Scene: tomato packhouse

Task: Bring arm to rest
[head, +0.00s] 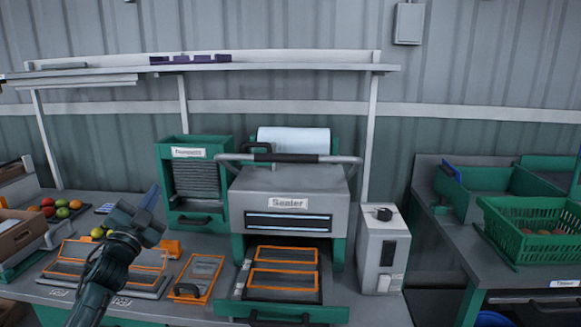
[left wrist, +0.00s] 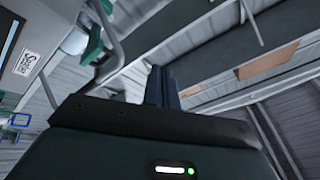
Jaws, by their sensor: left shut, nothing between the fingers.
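My left arm comes in from the bottom left in the head view. My left gripper (head: 150,198) is raised above the bench, left of the sealer and in front of the dunnage box's left side. Its fingers are shut and empty and point upward. In the left wrist view the closed fingers (left wrist: 162,86) stand together against the wall and roof panels, with nothing between them. My right gripper is in neither view.
The sealer (head: 289,202) stands mid-bench, its drawer (head: 283,309) pulled out with orange-framed trays (head: 284,281). Left are a dunnage box (head: 194,153), another orange-framed tray (head: 197,277) and tomatoes (head: 63,212). A grey-white box (head: 383,248) stands right; a green crate (head: 536,228) is farther right.

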